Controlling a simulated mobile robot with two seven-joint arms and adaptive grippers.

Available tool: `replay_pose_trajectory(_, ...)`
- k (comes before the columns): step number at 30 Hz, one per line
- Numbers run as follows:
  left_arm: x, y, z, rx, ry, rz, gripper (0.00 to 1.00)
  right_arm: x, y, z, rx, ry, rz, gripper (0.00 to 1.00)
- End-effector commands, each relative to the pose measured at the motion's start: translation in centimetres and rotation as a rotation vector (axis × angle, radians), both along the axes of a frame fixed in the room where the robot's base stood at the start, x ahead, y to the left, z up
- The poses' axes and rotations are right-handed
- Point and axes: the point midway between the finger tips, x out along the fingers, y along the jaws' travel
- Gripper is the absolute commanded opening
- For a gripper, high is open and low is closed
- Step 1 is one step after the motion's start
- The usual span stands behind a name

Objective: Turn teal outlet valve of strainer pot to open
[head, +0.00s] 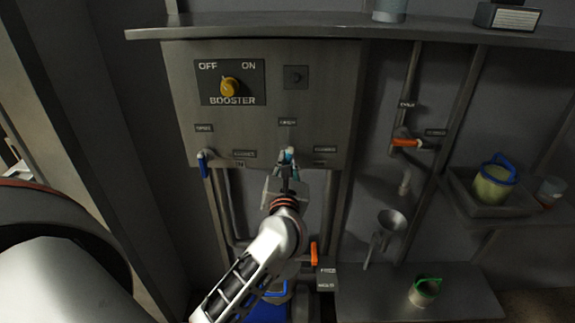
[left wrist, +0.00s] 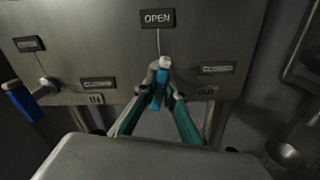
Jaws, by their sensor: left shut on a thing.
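The teal outlet valve handle (head: 290,152) is on the lower part of the grey panel, below an OPEN label (head: 287,122) and left of a CLOSED label (head: 325,150). My gripper and arm partly hide the handle and the pipework below. My right gripper is not in view.
A blue inlet valve handle (head: 203,163) points down at the panel's left. A yellow booster knob (head: 229,87) is above. An orange handle (head: 314,253) is below right, another orange handle (head: 406,143) is on the right-hand pipe. A shelf edge (head: 250,29) overhangs the panel.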

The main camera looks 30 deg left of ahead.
Motion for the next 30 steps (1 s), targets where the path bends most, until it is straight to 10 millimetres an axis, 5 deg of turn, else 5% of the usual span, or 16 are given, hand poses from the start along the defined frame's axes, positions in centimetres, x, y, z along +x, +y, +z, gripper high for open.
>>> replay_pose_trajectory(13,0.0,0.0,-0.2,-0.204,-0.123,-0.001,0.00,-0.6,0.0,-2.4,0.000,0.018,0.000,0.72)
replay_pose_trajectory(30,0.0,0.0,0.1,-0.237,-0.146,0.000,0.00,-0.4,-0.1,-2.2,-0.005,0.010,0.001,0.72)
